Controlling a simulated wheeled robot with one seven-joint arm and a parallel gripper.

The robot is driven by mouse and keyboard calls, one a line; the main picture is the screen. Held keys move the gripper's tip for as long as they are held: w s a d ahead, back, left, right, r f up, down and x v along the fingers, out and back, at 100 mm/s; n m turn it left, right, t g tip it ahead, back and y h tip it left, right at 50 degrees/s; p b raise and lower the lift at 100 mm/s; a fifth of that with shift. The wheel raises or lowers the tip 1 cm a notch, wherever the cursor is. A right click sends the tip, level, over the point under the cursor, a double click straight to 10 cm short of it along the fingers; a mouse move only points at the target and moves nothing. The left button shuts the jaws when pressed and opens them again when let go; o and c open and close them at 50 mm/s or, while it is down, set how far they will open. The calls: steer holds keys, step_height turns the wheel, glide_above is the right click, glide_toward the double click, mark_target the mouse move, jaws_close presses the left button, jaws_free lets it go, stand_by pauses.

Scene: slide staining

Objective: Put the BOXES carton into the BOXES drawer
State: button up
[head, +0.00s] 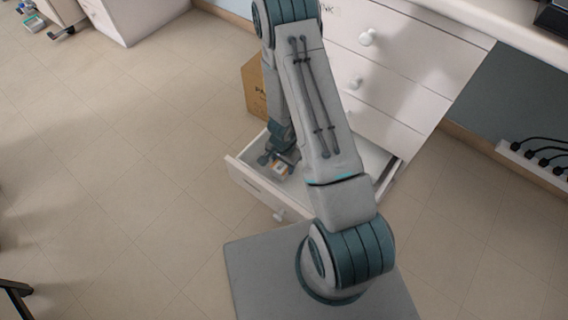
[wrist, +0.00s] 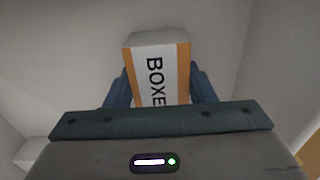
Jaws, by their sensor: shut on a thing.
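The BOXES carton (wrist: 158,72) is small, white and orange, with "BOXE" readable on its label in the wrist view. My gripper (wrist: 160,92) is shut on it, one finger on each side. In the head view the carton (head: 281,170) shows at the end of my arm, over the inside of the open bottom drawer (head: 250,184). The drawer is white with a round knob and is pulled out from the cabinet. My arm hides part of the drawer. I cannot tell whether the carton touches the drawer floor.
A brown cardboard box (head: 254,86) stands on the floor behind the drawer, to the left of the cabinet (head: 400,85). Closed drawers with round knobs are above the open one. A power strip (head: 540,160) is at the right.

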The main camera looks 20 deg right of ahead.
steer(key=shift+f, duration=0.1)
steer(key=o, duration=0.5)
steer(key=shift+f, duration=0.1)
steer(key=o, duration=0.5)
steer(key=shift+c, duration=0.2)
